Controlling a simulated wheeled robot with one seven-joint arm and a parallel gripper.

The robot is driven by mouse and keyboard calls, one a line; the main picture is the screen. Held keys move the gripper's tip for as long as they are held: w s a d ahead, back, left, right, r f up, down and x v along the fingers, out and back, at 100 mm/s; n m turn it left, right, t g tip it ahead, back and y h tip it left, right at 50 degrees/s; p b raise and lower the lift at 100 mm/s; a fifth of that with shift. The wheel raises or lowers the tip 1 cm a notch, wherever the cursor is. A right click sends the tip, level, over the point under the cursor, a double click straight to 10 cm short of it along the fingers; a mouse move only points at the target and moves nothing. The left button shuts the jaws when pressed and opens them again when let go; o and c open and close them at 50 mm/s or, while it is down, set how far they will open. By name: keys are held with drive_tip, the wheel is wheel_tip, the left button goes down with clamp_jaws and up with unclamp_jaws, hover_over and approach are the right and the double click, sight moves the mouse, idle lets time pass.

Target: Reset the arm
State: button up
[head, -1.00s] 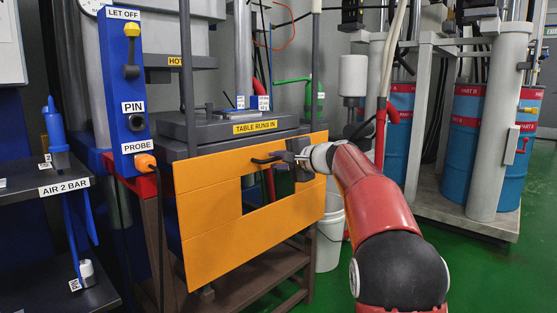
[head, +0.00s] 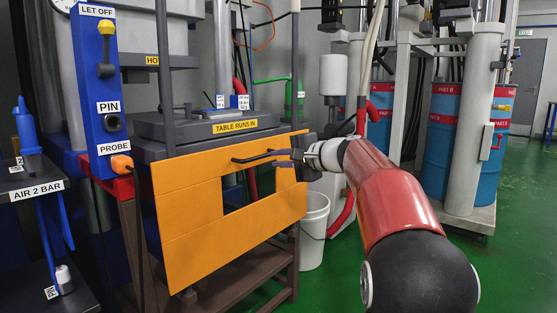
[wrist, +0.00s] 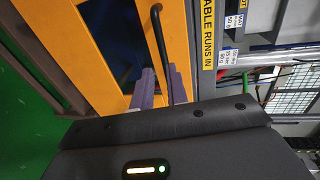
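The orange guard (head: 185,235) hangs tilted in front of the machine, with a rectangular opening in it. A black bar handle (head: 250,158) is on its upper part and also shows in the wrist view (wrist: 156,35). My gripper (head: 280,158) is at the right end of the handle, in front of the guard. In the wrist view its two grey-purple fingers (wrist: 161,88) stand apart, with a gap between them. The handle's near end lies at the fingers; whether it touches them I cannot tell. My red arm reaches in from the lower right.
A blue control post (head: 98,80) with LET OFF, PIN and PROBE labels stands left. A shelf marked AIR 2 BAR (head: 35,190) is at far left. A white bucket (head: 315,235) sits behind the guard's right edge. Red-blue drums (head: 440,140) stand right. Green floor is clear at lower right.

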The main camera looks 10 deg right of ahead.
drive_tip(key=shift+s+a, duration=0.1)
drive_tip(key=s+a+f+n+g+h+p, duration=0.1)
drive_tip(key=s+a+n+g+h+p, duration=0.2)
drive_tip(key=s, duration=0.6)
drive_tip(key=s+a+f+n+g+p, duration=0.1)
drive_tip(key=s+a+n+p, duration=0.2)
drive_tip(key=s, duration=0.6)
drive_tip(key=s+d+f+n+g+h+p, duration=0.1)
drive_tip(key=s+f, duration=0.4)
drive_tip(key=s, duration=0.6)
drive_tip(key=s+d+f+n+g+h+p, duration=0.1)
drive_tip(key=s+f+h+p, duration=0.4)
drive_tip(key=s, duration=0.6)
drive_tip(key=n+g, duration=0.1)
drive_tip(key=n, duration=0.1)
drive_tip(key=shift+s+f+n, duration=0.25)
drive_tip(key=shift+f+n, duration=0.15)
